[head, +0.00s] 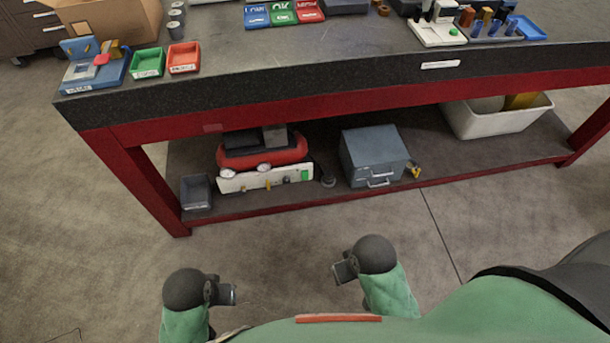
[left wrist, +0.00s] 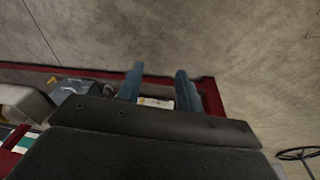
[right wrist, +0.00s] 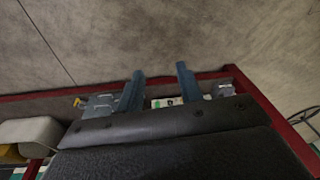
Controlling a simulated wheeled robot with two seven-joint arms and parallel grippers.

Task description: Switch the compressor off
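The compressor (head: 262,152) lies on the lower shelf of the red-framed bench, left of centre in the head view. It has a red tank and a dark top. A white panel (head: 250,180) in front carries two round gauges, small knobs and a green switch (head: 304,175) at its right end. The switch's position is too small to tell. The panel partly shows between the fingers in the left wrist view (left wrist: 157,102). My left gripper (head: 232,294) and right gripper (head: 340,272) are in front of the bench, apart from the compressor. Both are open and empty.
On the shelf (head: 330,197), a grey bin (head: 196,192) stands left of the compressor and a grey metal box (head: 374,155) right of it. A white tub (head: 497,120) is farther right. The bench top (head: 350,50) overhangs the shelf. The floor before it is clear.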

